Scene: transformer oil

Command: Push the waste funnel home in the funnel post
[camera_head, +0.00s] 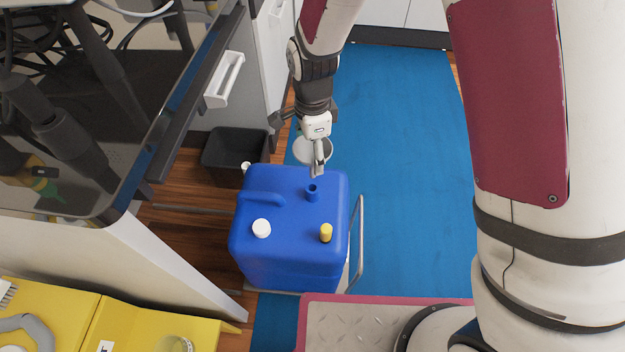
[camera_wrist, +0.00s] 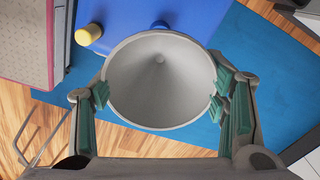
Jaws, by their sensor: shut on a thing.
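The waste funnel (camera_wrist: 160,75) is a grey cone with a wide round mouth. In the wrist view my gripper (camera_wrist: 159,97) is shut on it, with a green-padded finger at each side of the rim. In the head view my gripper (camera_head: 318,158) holds the funnel (camera_head: 328,150) near the far edge of the blue canister (camera_head: 285,262). The funnel post (camera_head: 312,193) is a short blue tube on top of the canister, with its dark opening uncovered. The post also shows beyond the rim in the wrist view (camera_wrist: 160,25). The funnel's spout is hidden.
A white cap (camera_head: 261,229) and a yellow cap (camera_head: 326,233) stand on the canister. A metal handle (camera_head: 359,240) rises at its right. A black bin (camera_head: 234,152) and cabinet stand to the left. The blue mat (camera_head: 410,130) is clear on the right.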

